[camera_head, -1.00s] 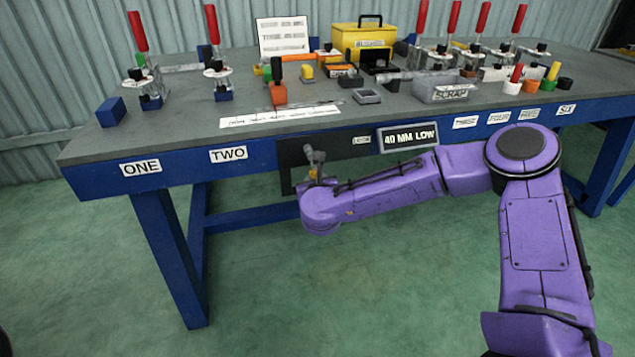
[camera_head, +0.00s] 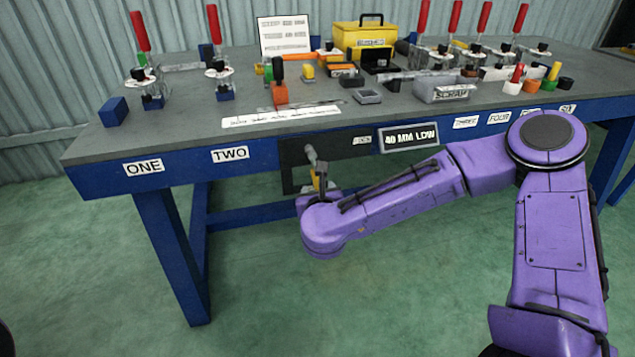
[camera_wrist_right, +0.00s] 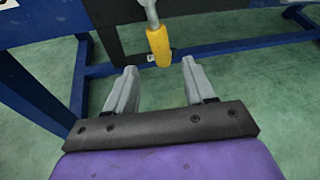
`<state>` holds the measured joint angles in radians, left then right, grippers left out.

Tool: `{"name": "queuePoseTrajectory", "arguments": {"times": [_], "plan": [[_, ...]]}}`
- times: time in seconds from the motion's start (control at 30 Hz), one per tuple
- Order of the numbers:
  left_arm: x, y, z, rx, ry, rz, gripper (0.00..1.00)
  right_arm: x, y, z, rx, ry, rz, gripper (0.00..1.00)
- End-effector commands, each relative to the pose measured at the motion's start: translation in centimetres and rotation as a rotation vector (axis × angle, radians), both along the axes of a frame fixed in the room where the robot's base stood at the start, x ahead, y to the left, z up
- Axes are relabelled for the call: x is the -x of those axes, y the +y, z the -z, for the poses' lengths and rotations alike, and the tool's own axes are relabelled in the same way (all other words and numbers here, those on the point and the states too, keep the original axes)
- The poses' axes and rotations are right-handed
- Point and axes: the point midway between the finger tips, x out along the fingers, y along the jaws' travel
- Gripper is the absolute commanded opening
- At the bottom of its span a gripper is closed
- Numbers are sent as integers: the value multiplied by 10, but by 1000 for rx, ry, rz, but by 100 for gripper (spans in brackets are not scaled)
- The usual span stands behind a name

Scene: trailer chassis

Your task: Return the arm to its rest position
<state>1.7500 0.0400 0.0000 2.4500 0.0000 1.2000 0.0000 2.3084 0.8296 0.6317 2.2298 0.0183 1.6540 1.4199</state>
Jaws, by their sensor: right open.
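My right arm reaches from the right edge to the front of the bench in the head view, its wrist (camera_head: 322,222) just below the bench edge. The right gripper (camera_wrist_right: 159,70) shows in the wrist view with its two grey fingers apart and nothing between them. Ahead of the fingers is a lever with a yellow grip (camera_wrist_right: 158,46) on a grey shaft. The lever (camera_head: 312,156) also shows in the head view, in front of a dark panel, its lower part partly hidden by my wrist. My left gripper is not in view.
The blue bench (camera_head: 110,173) stands close in front, with clamps, a grey scrap bin (camera_head: 440,88) and a yellow box (camera_head: 362,38) on top. A sign (camera_head: 408,137) reading 40 MM LOW is on its front. The green floor (camera_head: 250,290) before the bench is clear.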

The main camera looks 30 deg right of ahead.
Motion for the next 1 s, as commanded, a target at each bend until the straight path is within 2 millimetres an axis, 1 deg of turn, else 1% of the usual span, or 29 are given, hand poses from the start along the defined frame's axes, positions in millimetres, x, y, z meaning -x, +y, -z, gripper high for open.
{"name": "queuePoseTrajectory", "arguments": {"times": [0.03, 0.1, 0.2, 0.67, 0.77, 0.87, 0.9, 0.93, 0.97, 1.0], "plan": [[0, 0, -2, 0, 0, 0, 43, 7, 4, -4, 0, -1, -3, 54], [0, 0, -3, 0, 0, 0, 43, 15, 8, -7, 0, -1, -2, 54], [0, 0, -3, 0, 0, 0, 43, 21, 11, -9, 0, 0, -1, 54], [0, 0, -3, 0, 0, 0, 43, 22, 11, -9, 1, 0, 0, 54], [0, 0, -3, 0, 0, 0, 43, 21, 12, -9, 46, 22, -25, 54], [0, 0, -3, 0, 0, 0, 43, 19, 21, -7, 234, 109, -160, 54], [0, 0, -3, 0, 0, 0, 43, 20, 26, 1, 363, 175, -251, 54], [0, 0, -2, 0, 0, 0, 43, 24, 31, 14, 486, 239, -338, 54], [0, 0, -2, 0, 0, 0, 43, 30, 37, 33, 623, 317, -441, 54], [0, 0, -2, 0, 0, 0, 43, 44, 45, 67, 808, 432, -590, 54]]}}
